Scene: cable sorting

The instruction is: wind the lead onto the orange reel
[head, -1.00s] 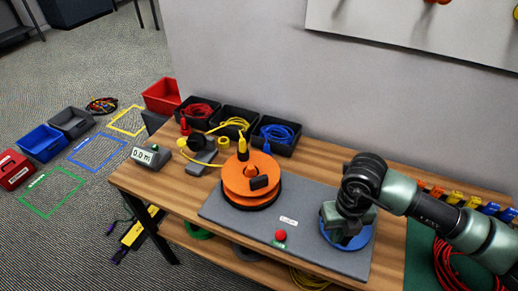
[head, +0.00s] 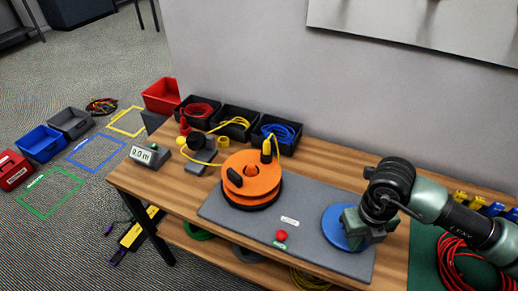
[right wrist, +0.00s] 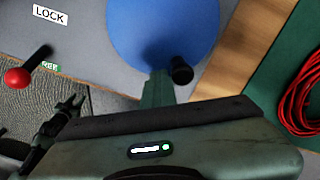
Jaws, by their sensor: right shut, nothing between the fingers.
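The orange reel (head: 250,172) sits on the grey board, with a dark block (head: 235,178) on its top left and a yellow plug (head: 266,152) standing at its upper right. The yellow lead (head: 207,163) runs from the guide at the left towards the reel. My right gripper (head: 354,226) is shut and empty over the right side of the blue crank disc (head: 333,226). In the right wrist view, its fingertip is beside the black crank knob (right wrist: 181,72); I cannot tell if they touch.
A red-knobbed lock lever (head: 281,236) stands at the board's front. A meter (head: 146,155) is at the table's left. Black bins with red, yellow and blue cables (head: 280,132) line the back. A red cable coil (head: 460,262) lies on the green mat at right.

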